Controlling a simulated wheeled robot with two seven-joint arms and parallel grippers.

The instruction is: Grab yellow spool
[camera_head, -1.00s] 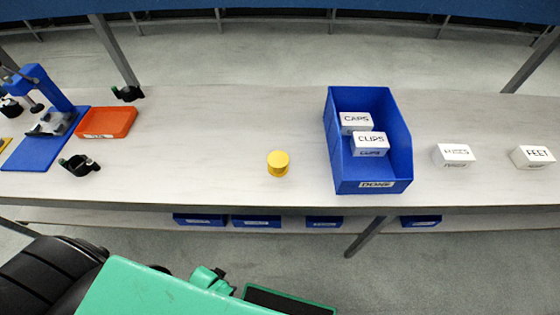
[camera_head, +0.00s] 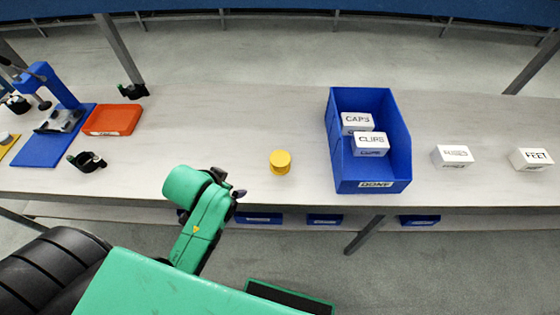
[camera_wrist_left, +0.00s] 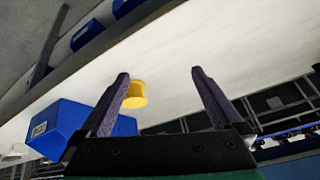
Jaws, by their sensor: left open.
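The yellow spool (camera_head: 280,162) stands upright on the pale table, left of the blue bin, in the head view. In the left wrist view the spool (camera_wrist_left: 135,95) shows just beyond the left finger, partly hidden by it. My left gripper (camera_wrist_left: 160,75) is open, with nothing between its dark fingers. In the head view my left gripper (camera_head: 238,193) is at the table's front edge, left of the spool and apart from it; its fingers are mostly hidden behind the green wrist. My right gripper is not in view.
A blue bin (camera_head: 343,165) holds white boxes marked CAPS and CLIPS. Two more white boxes (camera_head: 453,156) stand to its right. An orange tray (camera_head: 113,121), a black clamp-like item (camera_head: 87,161) and a blue press (camera_head: 58,88) are at left. The table around the spool is clear.

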